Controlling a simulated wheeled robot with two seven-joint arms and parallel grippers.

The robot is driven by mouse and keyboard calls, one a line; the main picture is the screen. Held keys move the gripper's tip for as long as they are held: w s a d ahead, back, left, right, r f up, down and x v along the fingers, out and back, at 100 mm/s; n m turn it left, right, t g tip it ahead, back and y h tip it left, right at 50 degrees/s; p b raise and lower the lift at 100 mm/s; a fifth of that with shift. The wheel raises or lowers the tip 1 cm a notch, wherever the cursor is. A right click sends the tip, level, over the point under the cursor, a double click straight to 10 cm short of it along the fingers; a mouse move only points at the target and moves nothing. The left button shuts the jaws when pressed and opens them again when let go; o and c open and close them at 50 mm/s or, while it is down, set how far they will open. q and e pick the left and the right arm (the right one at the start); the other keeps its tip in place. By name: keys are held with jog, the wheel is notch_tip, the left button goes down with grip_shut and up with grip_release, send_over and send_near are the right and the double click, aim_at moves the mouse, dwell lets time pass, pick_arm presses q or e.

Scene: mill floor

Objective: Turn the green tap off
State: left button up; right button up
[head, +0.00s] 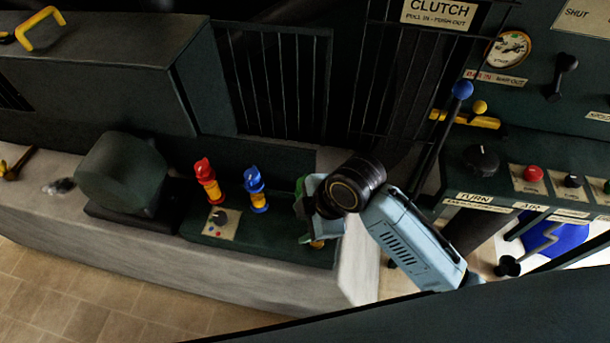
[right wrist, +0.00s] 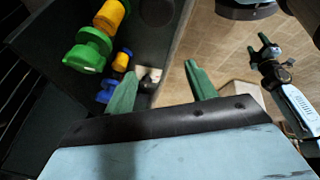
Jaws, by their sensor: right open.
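The green tap (right wrist: 88,50), a green handle with a yellow body, shows at the upper left in the right wrist view. In the head view my right gripper mostly hides it. My right gripper (right wrist: 157,72) is open, its two green fingers apart. The tap appears left of both fingers, not between them, and I see no contact. In the head view this gripper (head: 312,215) is over the right end of the dark green tap block. My left gripper (right wrist: 258,45) seems to show small at the upper right in the right wrist view; its jaws are unclear.
A blue tap (head: 255,188) and a red tap (head: 208,182) stand left of my right gripper on the tap block (head: 285,250). A small knob plate (head: 221,222) is before them. A control panel with a blue-knobbed lever (head: 462,90) is at the right.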

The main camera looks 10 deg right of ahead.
jog(key=w+d+r+n+g+h, duration=0.15)
jog(key=w+r+n, duration=0.4)
jog(key=n, duration=0.55)
jog(key=w+d+r+n+g+h, duration=0.1)
jog(key=w+r+n+h, duration=0.25)
jog(key=r+n, duration=0.55)
jog(key=f, duration=0.5)
jog(key=f+n, duration=0.1)
jog(key=f, duration=0.3)
jog(key=f+n, duration=0.1)
jog(key=f, duration=0.4)
jog(key=shift+w+a+f+y, duration=0.2)
jog(key=shift+w+f+y, duration=0.1)
jog(key=shift+w+f, duration=0.1)
